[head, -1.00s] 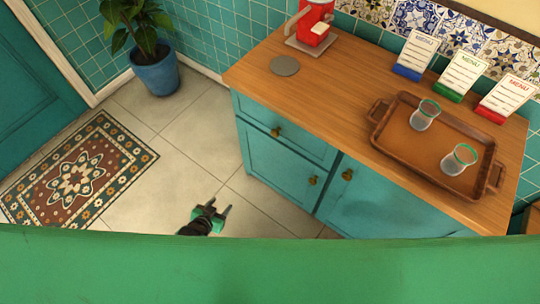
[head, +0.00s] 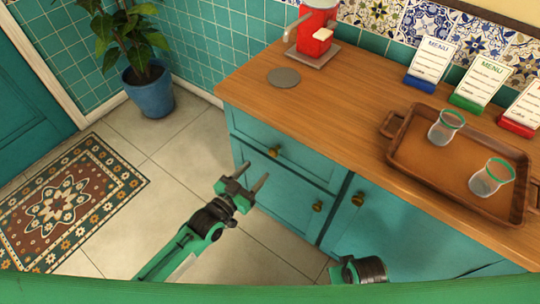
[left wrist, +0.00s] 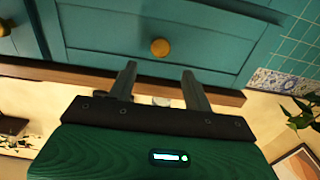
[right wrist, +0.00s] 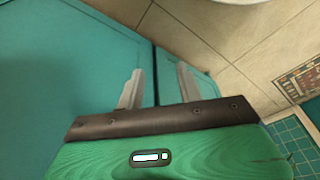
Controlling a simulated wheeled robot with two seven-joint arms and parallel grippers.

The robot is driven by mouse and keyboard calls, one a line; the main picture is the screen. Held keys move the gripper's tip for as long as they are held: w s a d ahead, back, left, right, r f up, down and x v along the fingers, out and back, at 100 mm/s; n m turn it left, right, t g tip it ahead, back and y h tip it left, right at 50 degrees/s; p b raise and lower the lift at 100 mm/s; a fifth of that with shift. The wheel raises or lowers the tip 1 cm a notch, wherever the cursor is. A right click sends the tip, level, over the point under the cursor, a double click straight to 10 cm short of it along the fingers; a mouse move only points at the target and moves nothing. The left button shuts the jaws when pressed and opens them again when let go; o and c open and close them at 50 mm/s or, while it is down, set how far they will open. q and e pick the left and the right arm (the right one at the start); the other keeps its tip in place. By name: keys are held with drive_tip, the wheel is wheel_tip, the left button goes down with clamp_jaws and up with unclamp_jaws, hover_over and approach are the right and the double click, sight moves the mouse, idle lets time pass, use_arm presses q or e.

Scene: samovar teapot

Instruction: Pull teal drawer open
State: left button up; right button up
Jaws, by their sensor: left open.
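The teal drawer (head: 290,157) is at the upper left of the cabinet and looks shut. Its round brass knob (head: 273,152) also shows in the left wrist view (left wrist: 160,47), above the gap between my fingers. My left gripper (head: 255,173) is open and empty, in front of the cabinet and a little left of and below the knob in the head view. It is apart from the knob. My right gripper (right wrist: 160,87) is open and empty in its wrist view, facing teal cabinet panels. Its fingers are hidden in the head view.
The wooden counter (head: 330,105) overhangs the drawer. It carries a tray (head: 425,160) with two glasses, menu stands and a red machine (head: 315,40). Lower doors have brass knobs (head: 358,199). A potted plant (head: 150,95) and rug (head: 65,205) lie left; the floor between is clear.

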sight(272, 153)
use_arm(q)
drive_tip(key=x, duration=0.8)
drive_tip(key=shift+w+d, duration=0.15)
drive_tip(key=shift+w, duration=0.1)
drive_tip(key=shift+s, duration=0.1)
clamp_jaws()
